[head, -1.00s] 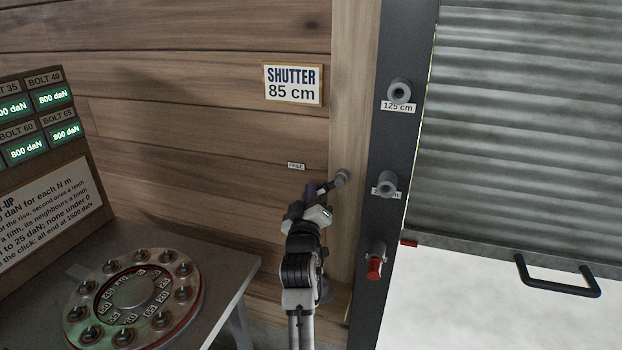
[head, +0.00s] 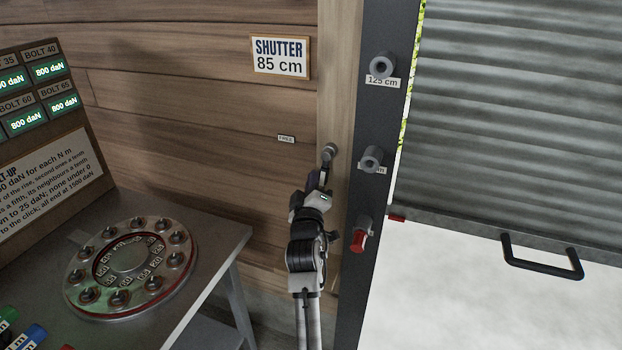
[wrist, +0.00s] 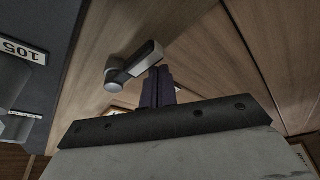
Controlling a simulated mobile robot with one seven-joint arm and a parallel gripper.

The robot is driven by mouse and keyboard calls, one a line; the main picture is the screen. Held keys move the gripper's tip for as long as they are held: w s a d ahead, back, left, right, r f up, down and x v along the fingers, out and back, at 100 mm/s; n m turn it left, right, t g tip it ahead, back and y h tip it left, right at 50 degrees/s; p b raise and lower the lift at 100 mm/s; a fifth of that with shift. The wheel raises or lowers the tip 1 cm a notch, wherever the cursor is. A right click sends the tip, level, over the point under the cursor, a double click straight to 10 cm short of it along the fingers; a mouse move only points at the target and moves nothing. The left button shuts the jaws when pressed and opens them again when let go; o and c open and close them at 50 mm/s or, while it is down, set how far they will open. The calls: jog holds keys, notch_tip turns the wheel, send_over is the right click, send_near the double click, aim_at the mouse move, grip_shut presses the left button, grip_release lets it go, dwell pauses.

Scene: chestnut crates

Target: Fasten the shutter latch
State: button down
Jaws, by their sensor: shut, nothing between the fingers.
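The shutter latch is a short grey lever (wrist: 143,60) on a round pivot (wrist: 114,84), on the wooden post. In the head view its pivot (head: 329,151) shows just above my gripper (head: 318,182), and the lever is mostly hidden by it. In the wrist view my gripper's dark purple fingers (wrist: 158,88) are shut and empty, right beside the lever's free end; I cannot tell if they touch it. The grey slatted shutter (head: 520,110) is partly raised, with a black handle (head: 543,262) at its lower edge. A "FREE" label (head: 286,139) is left of the pivot.
A dark rail (head: 345,270) right of the post carries two grey pegs (head: 382,65) (head: 371,158) and a red-ended one (head: 359,238). A sign (head: 281,56) reads "SHUTTER 85 cm". A table with a round bolt dial (head: 130,268) stands at left.

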jog(key=shift+s+d+f, duration=0.1)
jog(key=shift+d+f, duration=0.1)
jog(key=shift+d, duration=0.3)
jog(key=shift+d+f, duration=0.1)
jog(key=shift+d, duration=0.1)
dwell(0.3)
